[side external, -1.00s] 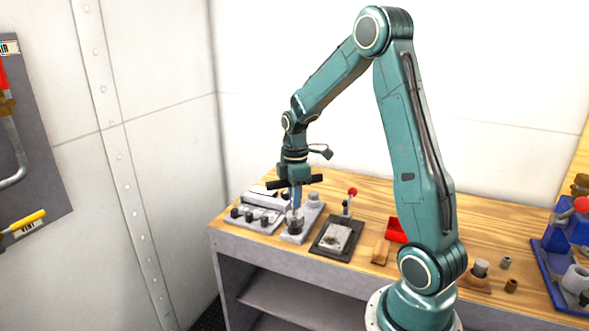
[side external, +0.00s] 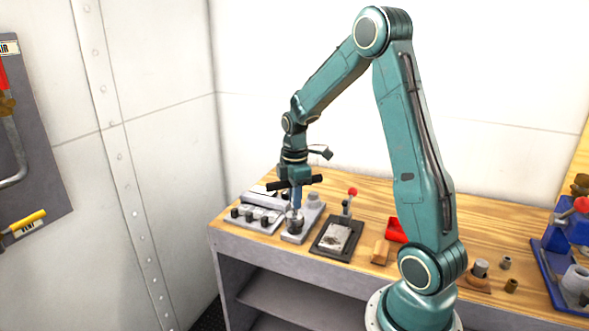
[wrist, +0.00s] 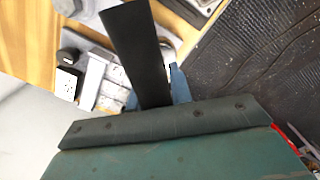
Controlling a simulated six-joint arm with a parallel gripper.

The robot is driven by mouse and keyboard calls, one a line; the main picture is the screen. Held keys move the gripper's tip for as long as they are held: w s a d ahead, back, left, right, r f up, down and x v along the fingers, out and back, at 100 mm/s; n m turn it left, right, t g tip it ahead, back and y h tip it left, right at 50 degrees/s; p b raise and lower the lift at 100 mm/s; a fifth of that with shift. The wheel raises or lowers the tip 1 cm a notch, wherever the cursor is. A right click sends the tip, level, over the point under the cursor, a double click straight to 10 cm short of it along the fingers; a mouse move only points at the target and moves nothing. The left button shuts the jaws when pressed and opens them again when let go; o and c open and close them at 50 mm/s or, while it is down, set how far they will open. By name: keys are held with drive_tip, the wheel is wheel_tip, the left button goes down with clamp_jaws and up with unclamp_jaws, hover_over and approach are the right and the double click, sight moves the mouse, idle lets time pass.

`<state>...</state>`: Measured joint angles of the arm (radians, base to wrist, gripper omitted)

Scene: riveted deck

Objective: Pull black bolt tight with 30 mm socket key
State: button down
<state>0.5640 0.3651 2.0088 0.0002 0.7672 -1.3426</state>
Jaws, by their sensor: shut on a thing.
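My gripper (side external: 296,208) points straight down over the grey block fixture (side external: 292,238) at the left end of the bench. Its blue fingers are shut on a grey, round piece that looks like the socket key (side external: 295,217). This piece stands upright at the fixture, and its lower end cannot be made out. The black bolt cannot be told apart; it may be hidden under the key. In the wrist view, a black bar and my gripper's body cover most of the work, and the blue fingers (wrist: 152,90) show only in part.
A grey rack (side external: 262,229) with several dark, round pieces stands close on the left. A dark plate with a red-knobbed lever (side external: 348,205) is on the right, then a wooden block (side external: 381,253) and a red tray (side external: 396,231). The bench's front edge is near.

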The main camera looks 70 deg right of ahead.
drive_tip(key=shift+f, duration=1.25)
idle(1.2)
drive_tip(key=shift+m, duration=0.3)
drive_tip(key=shift+m, duration=0.3)
idle(0.6)
drive_tip(key=shift+r, duration=0.2)
drive_tip(key=shift+r, duration=0.7)
drive_tip(key=shift+r+n, duration=0.35)
drive_tip(key=shift+n, duration=0.05)
drive_tip(key=shift+r, duration=0.35)
